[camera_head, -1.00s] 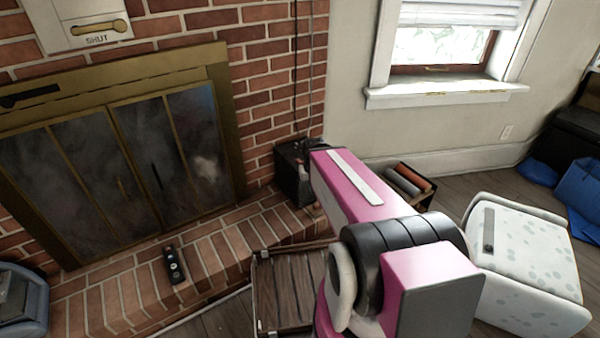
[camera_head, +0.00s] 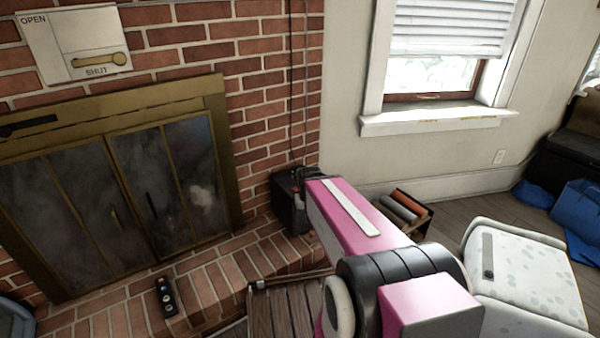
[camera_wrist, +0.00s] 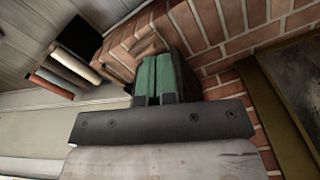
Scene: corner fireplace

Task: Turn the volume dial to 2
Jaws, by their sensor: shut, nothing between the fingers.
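A black box (camera_head: 290,200) stands on the brick hearth in the corner right of the fireplace, partly behind my arm. A dark block, likely the same box, shows behind my fingers in the wrist view (camera_wrist: 186,78). No volume dial or its marks can be made out on it. My gripper (camera_wrist: 153,80) has green fingers side by side, shut and empty, pointing toward the box; I cannot tell whether they touch it. A small black strip with round parts (camera_head: 166,296) lies on the hearth at the lower left.
The brick hearth (camera_head: 205,280) runs in front of the fireplace doors (camera_head: 160,190). A slatted wooden piece (camera_head: 283,312) is beside my arm. A crate of rolls (camera_head: 405,210) stands near the wall, with a white spotted box (camera_head: 525,270) at the right.

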